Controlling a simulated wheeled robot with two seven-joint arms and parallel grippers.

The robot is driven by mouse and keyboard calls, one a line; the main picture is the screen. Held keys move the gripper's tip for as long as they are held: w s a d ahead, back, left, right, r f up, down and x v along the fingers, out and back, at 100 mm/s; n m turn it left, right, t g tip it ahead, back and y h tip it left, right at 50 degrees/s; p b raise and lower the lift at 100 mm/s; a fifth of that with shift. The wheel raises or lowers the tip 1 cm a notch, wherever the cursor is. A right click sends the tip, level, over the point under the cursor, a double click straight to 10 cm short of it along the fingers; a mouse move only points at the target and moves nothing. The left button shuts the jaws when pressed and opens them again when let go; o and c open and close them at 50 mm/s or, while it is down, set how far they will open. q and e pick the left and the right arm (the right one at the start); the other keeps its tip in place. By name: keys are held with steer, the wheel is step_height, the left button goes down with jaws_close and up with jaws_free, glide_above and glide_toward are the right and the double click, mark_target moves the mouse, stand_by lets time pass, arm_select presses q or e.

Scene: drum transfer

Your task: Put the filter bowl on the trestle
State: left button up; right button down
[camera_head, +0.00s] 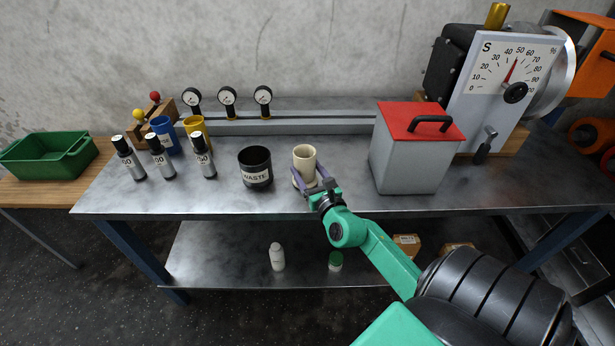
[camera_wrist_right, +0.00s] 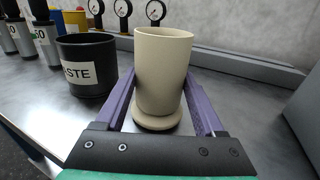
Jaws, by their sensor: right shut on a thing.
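The filter bowl appears to be the cream, open-topped cylinder (camera_head: 304,158) with a wider round foot, near the front middle of the metal bench. It stands upright between the purple fingers of my right gripper (camera_head: 315,187), which is shut on it. In the right wrist view the bowl (camera_wrist_right: 163,75) fills the space between the fingers (camera_wrist_right: 160,105). I cannot tell whether its foot touches the bench. The trestle appears to be the low wooden table (camera_head: 28,190) at the far left. My left gripper is not in view.
A black waste pot (camera_head: 256,168) stands close left of the bowl, with several dark-capped bottles (camera_head: 128,158) beyond. A grey box with a red lid (camera_head: 408,160) is on the right. A green crate (camera_head: 48,155) occupies the wooden table's back; its front strip is clear.

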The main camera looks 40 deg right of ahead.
steer(key=shift+d+f, duration=0.1)
steer(key=shift+f, duration=0.1)
steer(key=shift+f, duration=0.1)
jaws_free()
steer(key=shift+f, duration=0.1)
steer(key=shift+r, duration=0.2)
steer(key=b+v, duration=0.1)
steer(key=v, duration=1.1)
steer(key=shift+b, duration=0.4)
steer(key=shift+s+f, duration=0.1)
